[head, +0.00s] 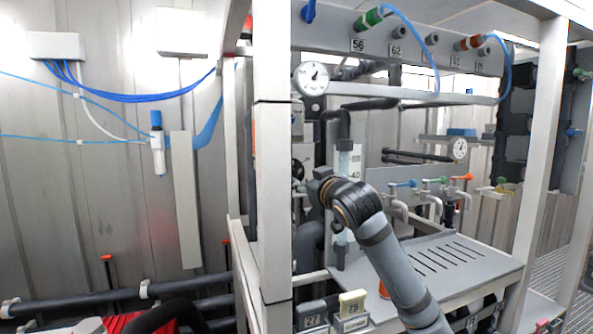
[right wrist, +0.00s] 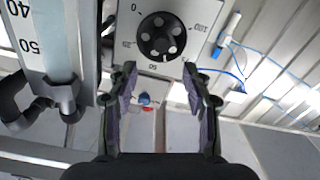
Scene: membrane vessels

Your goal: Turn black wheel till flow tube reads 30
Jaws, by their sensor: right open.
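The black wheel (right wrist: 162,37) is a round knob with several holes, set on a pale plate with a printed number scale. It shows at the top middle of the right wrist view, and partly in the head view (head: 298,170). The flow tube (right wrist: 48,38) is a clear scaled tube at the left of the right wrist view, with 40 and 50 legible; it also shows in the head view (head: 346,165). Its level cannot be read. My right gripper (right wrist: 160,74) is open, its fingertips just short of the wheel and apart from it. My left gripper is out of view.
A grey slotted shelf (head: 480,254) lies to the right of my right arm. Small taps with coloured handles (head: 434,180) stand behind it. A round gauge (head: 311,78) sits above the wheel. A white frame post (head: 272,190) stands left of the wheel.

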